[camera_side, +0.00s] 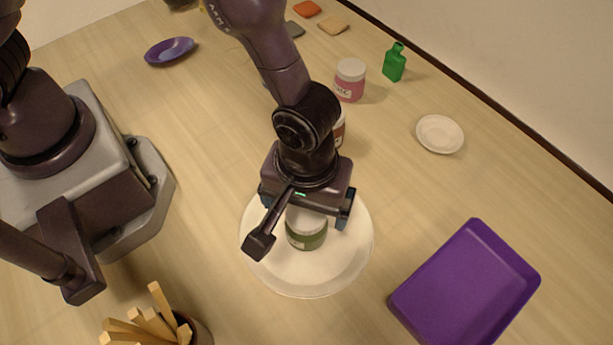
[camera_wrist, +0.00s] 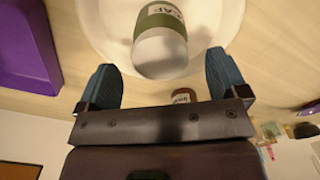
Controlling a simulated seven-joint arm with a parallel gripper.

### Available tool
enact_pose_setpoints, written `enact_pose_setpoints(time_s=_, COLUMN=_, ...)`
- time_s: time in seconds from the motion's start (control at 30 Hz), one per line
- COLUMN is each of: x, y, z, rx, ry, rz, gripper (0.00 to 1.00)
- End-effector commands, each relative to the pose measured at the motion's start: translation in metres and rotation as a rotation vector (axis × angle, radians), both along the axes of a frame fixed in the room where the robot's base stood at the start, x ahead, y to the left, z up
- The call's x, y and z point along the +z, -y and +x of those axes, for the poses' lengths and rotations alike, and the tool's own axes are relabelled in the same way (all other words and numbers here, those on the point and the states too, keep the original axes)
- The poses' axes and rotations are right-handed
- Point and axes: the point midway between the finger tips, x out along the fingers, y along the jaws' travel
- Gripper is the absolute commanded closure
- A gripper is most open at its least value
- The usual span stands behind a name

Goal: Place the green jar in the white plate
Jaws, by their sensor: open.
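The green jar (camera_side: 306,232), with a pale lid and a light label, stands upright inside the large white plate (camera_side: 310,280). In the wrist view the jar (camera_wrist: 160,35) is lid-first toward the camera, with the plate (camera_wrist: 232,22) around it. My gripper (camera_wrist: 163,75) is open, its two blue-grey fingers apart on either side of the jar's lid end with gaps between. In the side view my gripper is just above and behind the jar and hides part of its top. Whether a finger touches the jar cannot be told.
A purple tray (camera_side: 470,285) lies right. A small white plate (camera_side: 440,134), a green bottle (camera_side: 394,64) and a pink jar (camera_side: 350,80) stand farther back. A brown jar (camera_side: 340,128) is partly hidden behind my gripper. A pot of wooden sticks (camera_side: 150,325) is front left; a purple dish (camera_side: 170,51) is back left.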

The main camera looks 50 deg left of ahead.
Motion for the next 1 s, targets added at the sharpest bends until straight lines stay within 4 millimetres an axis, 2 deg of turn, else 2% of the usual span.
enact_pose_setpoints(time_s=0.03, x=0.013, y=0.0, z=0.001, rx=0.0, ry=0.004, rz=-0.003, gripper=0.08)
enact_pose_setpoints(time_s=0.1, x=0.027, y=0.0, z=0.001, rx=0.001, ry=0.004, rz=-0.002, gripper=0.08)
enact_pose_setpoints(time_s=0.3, x=0.056, y=0.0, z=0.0, rx=0.0, ry=0.002, rz=-0.001, gripper=0.08)
enact_pose_setpoints(time_s=0.53, x=0.065, y=-0.001, z=0.0, rx=-0.001, ry=0.0, rz=0.0, gripper=0.08)
enact_pose_setpoints(time_s=0.63, x=0.073, y=-0.009, z=0.006, rx=-0.014, ry=0.017, rz=0.001, gripper=0.08)
enact_pose_setpoints(time_s=0.77, x=0.108, y=-0.043, z=0.025, rx=-0.074, ry=0.088, rz=0.007, gripper=0.08)
enact_pose_setpoints(time_s=0.9, x=0.162, y=-0.105, z=0.038, rx=-0.178, ry=0.187, rz=0.034, gripper=0.08)
enact_pose_setpoints(time_s=1.0, x=0.195, y=-0.15, z=0.034, rx=-0.253, ry=0.25, rz=0.057, gripper=0.08)
